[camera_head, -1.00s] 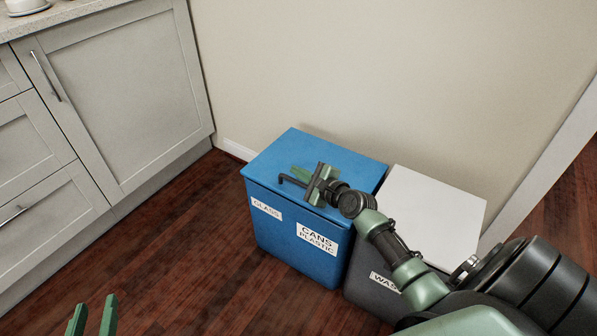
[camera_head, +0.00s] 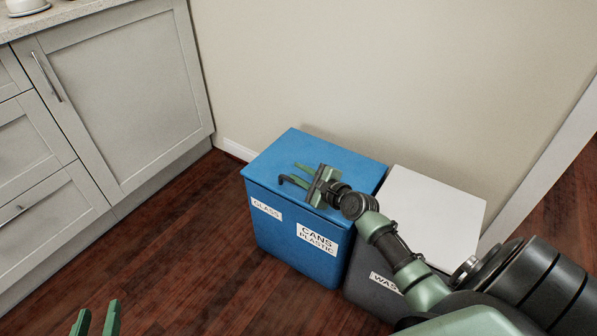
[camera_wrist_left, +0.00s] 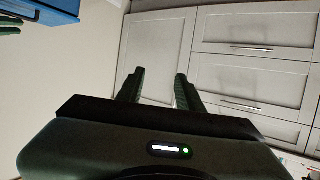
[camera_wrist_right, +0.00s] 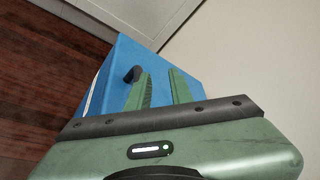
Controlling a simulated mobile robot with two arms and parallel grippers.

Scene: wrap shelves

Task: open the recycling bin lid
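The blue recycling bin (camera_head: 285,235) stands on the floor against the wall, with "GLASS" and "CANS PLASTIC" labels on its front. Its blue lid (camera_head: 290,145) lies shut. A dark bent handle (camera_head: 284,179) is near the lid's front edge; it also shows in the right wrist view (camera_wrist_right: 132,74). My right gripper (camera_head: 298,171) is over the lid, fingers apart and empty. In the right wrist view the handle is just left of the left finger, not between the fingers; contact cannot be told. My left gripper (camera_head: 99,308) is open and empty, low at the left, away from the bin.
A grey waste bin with a white lid (camera_head: 430,210) stands close to the right of the blue bin, under my right arm. Pale cabinets (camera_head: 120,95) line the left side. The wooden floor (camera_head: 170,235) between cabinets and bin is clear.

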